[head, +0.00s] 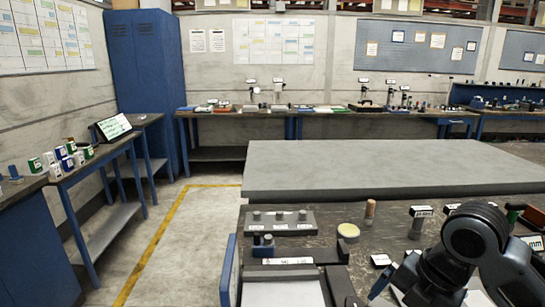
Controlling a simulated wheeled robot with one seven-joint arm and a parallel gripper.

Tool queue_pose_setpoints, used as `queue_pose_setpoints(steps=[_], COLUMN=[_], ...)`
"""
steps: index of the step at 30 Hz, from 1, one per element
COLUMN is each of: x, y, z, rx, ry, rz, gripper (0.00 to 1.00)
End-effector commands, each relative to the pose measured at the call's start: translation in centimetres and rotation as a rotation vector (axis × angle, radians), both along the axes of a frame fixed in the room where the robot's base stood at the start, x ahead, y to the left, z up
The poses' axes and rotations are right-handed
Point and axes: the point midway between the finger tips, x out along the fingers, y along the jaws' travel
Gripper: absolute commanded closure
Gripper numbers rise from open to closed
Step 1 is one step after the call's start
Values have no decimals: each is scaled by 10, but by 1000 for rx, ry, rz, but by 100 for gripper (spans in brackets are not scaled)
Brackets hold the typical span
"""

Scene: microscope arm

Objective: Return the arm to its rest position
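Part of my dark grey arm (478,240) shows at the lower right, with a rounded joint bent over the near bench. The arm runs down and left from this joint, over the bench's front area. I cannot make out any gripper fingers, and the end of the arm is not shown clearly. Whatever lies beneath the arm is hidden.
The near dark bench (375,225) holds a grey block with knobs (280,222), a wooden peg (370,210), a round pale disc (348,229) and small labelled items. A bare grey table (380,165) lies behind. Open floor (190,220) is at left.

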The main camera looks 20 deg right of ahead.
Motion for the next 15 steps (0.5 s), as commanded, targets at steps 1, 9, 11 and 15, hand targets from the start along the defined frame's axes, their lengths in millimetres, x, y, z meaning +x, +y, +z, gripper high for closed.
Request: queue_pose_setpoints(steps=[1,9,11,15], x=[8,56,67,81], y=[15,98,122,169], z=[2,30,40,62], rx=[35,303,400,634], ry=[-33,-248,-302,-396], rz=[-14,-178,-241,-412], gripper=[0,0,0,0])
